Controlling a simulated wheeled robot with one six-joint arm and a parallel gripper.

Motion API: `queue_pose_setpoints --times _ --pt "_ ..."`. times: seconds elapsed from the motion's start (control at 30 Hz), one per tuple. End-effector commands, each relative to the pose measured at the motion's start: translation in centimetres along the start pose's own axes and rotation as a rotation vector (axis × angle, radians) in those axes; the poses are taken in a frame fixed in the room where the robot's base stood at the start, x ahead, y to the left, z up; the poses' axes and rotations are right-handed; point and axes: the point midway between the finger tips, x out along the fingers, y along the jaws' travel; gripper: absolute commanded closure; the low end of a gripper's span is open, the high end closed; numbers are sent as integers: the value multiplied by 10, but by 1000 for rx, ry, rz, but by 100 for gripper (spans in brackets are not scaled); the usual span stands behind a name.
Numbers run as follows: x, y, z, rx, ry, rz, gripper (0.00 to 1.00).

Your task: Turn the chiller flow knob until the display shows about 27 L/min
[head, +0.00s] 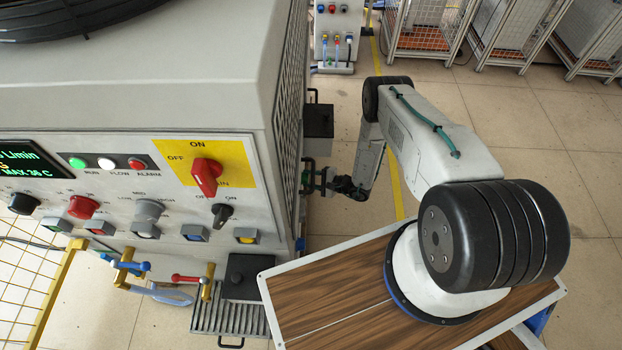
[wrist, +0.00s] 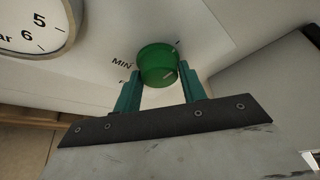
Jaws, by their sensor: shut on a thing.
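In the wrist view a green round knob (wrist: 157,62) sits on a pale panel, with the label MIN to its left and a second label partly hidden below that. A small pale mark shows on the knob's lower right. My gripper (wrist: 158,80) has one teal finger on each side of the knob and is shut on it. The green-lit display (head: 30,162) is cut off by the left edge. It shows L/min and MAX 36 C, but the flow number is not readable.
A round gauge (wrist: 38,22) is at the wrist view's upper left. In the head view the machine front carries a red selector (head: 206,175) on a yellow plate, several other knobs and buttons. A yellow mesh fence (head: 45,300) is at lower left. Open floor lies to the right.

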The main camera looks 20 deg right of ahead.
Motion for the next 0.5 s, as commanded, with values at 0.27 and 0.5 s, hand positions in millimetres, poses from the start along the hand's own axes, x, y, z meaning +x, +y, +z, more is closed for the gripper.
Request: queue_pose_setpoints --times 0.27,0.5 --pt "2 0 2 -3 -8 2 38" --pt "-3 -1 -1 0 -1 -1 38"
